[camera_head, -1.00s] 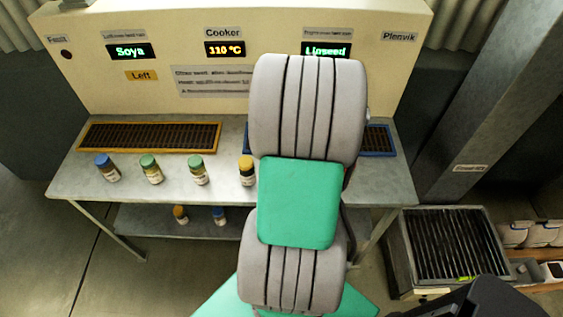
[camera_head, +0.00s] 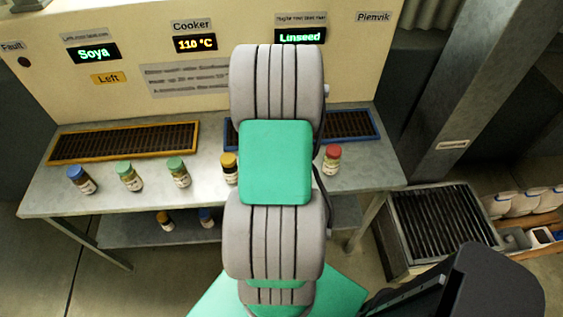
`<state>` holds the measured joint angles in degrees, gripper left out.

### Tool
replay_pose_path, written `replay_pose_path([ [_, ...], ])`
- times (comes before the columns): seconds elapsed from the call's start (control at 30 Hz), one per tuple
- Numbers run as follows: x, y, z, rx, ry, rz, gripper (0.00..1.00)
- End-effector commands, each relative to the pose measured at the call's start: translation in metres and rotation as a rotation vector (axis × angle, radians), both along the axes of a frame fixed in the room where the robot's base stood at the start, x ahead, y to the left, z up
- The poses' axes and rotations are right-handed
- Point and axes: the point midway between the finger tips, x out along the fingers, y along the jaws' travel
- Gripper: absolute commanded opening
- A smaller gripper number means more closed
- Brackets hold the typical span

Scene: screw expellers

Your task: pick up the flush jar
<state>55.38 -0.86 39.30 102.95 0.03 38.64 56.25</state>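Several small labelled jars stand upright in a loose row along the front of the grey metal table. From the left they are a blue-lidded jar (camera_head: 82,180), a green-lidded jar (camera_head: 130,177), a second green-lidded jar (camera_head: 179,173), a yellow-lidded jar (camera_head: 229,169) partly behind my arm, and a red-lidded jar (camera_head: 332,160) to the right of my arm. The labels are too small to read, so I cannot tell which is the flush jar. My grey and green arm rises through the middle of the view. I cannot make out my gripper.
Behind the row lie an orange-framed grate (camera_head: 125,142) and a blue-framed grate (camera_head: 350,125). A grated metal box (camera_head: 447,230) and a slanting pillar (camera_head: 465,100) stand right.

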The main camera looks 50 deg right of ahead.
Motion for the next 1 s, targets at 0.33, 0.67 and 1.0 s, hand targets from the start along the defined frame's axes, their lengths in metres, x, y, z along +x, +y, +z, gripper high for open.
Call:
replay_pose_path([
  [0.33,-0.0004,-0.0009,0.0003,0.000,0.000,-0.001,0.56],
  [0.67,-0.0003,-0.0008,0.0004,0.000,0.000,-0.001,0.29],
  [1.0,-0.0002,-0.0009,0.0005,0.000,0.000,-0.001,0.01],
])
